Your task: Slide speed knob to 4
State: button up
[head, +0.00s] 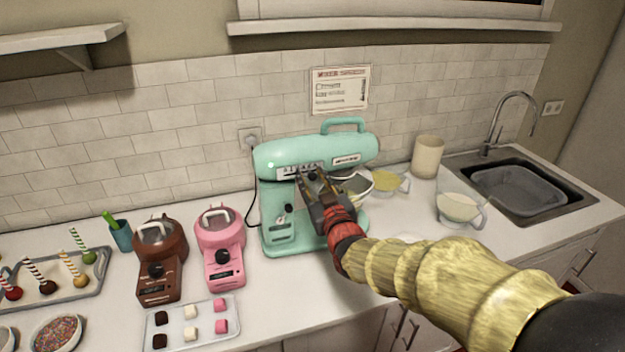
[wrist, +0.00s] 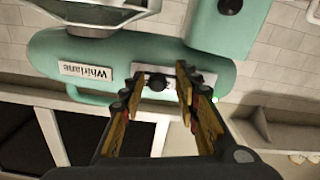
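The mint-green stand mixer (head: 270,160) stands on the counter against the tiled wall. Its light speed plate (head: 287,171) is on the side of the head; in the wrist view the plate (wrist: 205,79) is partly covered by my fingers. The dark round speed knob (wrist: 157,83) sits on this plate. My gripper (head: 314,180) is at the plate; in the wrist view its two fingers (wrist: 158,77) are apart, with the knob between them. I cannot tell whether either finger touches the knob. The plate's numbers are too small to read.
A brown melter (head: 155,285) and a pink melter (head: 219,240) stand left of the mixer. A bowl of yellow stuff (head: 388,182), a beige canister (head: 427,157) and a glass jug (head: 458,210) are to the right. A paper sign (head: 340,90) hangs above.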

dwell(0.3)
jog(key=v, duration=1.2)
jog(key=s+d+f+m+g+h, duration=0.1)
jog(key=s+d+f+g+h, duration=0.1)
jog(key=s+f+g, duration=0.4)
jog(key=s+d+f+m+g+h, duration=0.1)
jog(key=s+d+f+g, duration=0.25)
jog(key=f, duration=0.55)
jog(key=s+d+r+m+g+h, duration=0.1)
jog(key=s+d+g, duration=0.1)
jog(key=s, duration=0.5)
jog(key=s+d+r+m+g, duration=0.1)
jog(key=s+d, duration=0.2)
jog(key=s, duration=0.3)
jog(key=shift+m+t+h, duration=0.35)
jog(key=shift+m+h, duration=0.15)
jog(key=shift+m, duration=0.2)
jog(key=shift+s+d+r, duration=0.55)
jog(key=shift+s+r, duration=0.15)
jog(key=shift+r, duration=0.35)
jog(key=shift+s+d+r, duration=0.6)
jog(key=shift+s+r, duration=0.1)
jog(key=shift+r, duration=0.4)
jog(key=shift+s+d+r, duration=0.55)
jog(key=shift+s+r, duration=0.2)
jog(key=shift+r, duration=0.3)
